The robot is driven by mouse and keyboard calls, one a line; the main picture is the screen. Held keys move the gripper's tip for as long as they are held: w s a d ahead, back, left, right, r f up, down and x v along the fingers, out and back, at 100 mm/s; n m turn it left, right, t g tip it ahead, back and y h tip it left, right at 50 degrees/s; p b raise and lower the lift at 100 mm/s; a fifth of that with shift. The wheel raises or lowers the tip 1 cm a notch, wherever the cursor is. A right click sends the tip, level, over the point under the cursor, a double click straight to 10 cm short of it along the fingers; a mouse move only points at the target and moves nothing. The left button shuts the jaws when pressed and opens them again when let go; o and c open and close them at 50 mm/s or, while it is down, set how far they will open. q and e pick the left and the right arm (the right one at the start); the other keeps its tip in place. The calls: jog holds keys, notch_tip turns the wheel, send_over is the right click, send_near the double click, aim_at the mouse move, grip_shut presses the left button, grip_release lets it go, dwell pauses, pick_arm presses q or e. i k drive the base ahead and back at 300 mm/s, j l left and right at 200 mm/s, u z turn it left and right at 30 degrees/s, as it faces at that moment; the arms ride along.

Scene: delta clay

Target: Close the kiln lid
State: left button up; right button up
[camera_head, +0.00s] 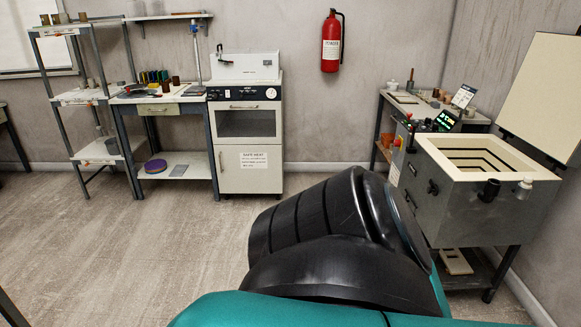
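The kiln (462,214) stands at the right on a dark metal stand, with a grey body and a pale rim around a stepped, open chamber. Its kiln lid (542,95) is a thick cream slab, raised and tilted up at the far right side of the chamber, partly cut off by the picture's edge. A black knob-like part and a white one sit at the kiln's front rim. Neither gripper is visible. A black and teal link of my own arm fills the lower middle and hides part of the kiln's lower left.
A white oven cabinet (250,165) stands at the back wall, beside a workbench (165,98) and shelf rack. A side table (408,106) with small items stands behind the kiln. A red fire extinguisher (331,43) hangs on the wall. The floor (120,255) at left is clear.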

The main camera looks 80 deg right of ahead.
aim_at(542, 107)
jog(key=z, duration=3.8)
jog(key=i+l+u, duration=0.2)
jog(key=i, duration=0.3)
jog(key=i+l+u, duration=0.2)
jog(key=i, duration=0.25)
jog(key=i+l+u, duration=0.15)
jog(key=i+l, duration=0.25)
